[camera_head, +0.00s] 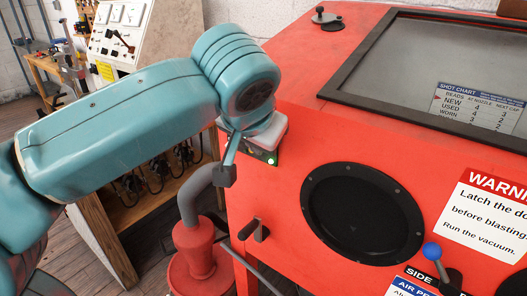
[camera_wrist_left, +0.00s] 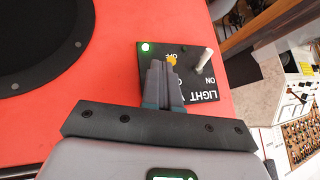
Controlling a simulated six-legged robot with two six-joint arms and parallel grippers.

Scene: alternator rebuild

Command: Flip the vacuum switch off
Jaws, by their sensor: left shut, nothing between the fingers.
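A black switch plate (camera_wrist_left: 228,82) on the red cabinet shows upside down in the left wrist view. A yellow tip (camera_wrist_left: 172,59) shows just past my left gripper (camera_wrist_left: 163,66), whose fingers are shut and empty over the plate. They hide most of the second label and what lies under the tip, so I cannot tell its position or whether they touch it. A green lamp (camera_wrist_left: 145,47) is lit on the plate. My right gripper is in neither view.
The red cabinet (camera_head: 300,110) has a dark window (camera_head: 420,60) on top and a round black port (camera_head: 362,215) in front. A black handle (camera_head: 256,231) and a blue-knobbed lever (camera_head: 433,252) stick out. A grey hose (camera_head: 190,195) enters a red canister (camera_head: 195,260) beside it.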

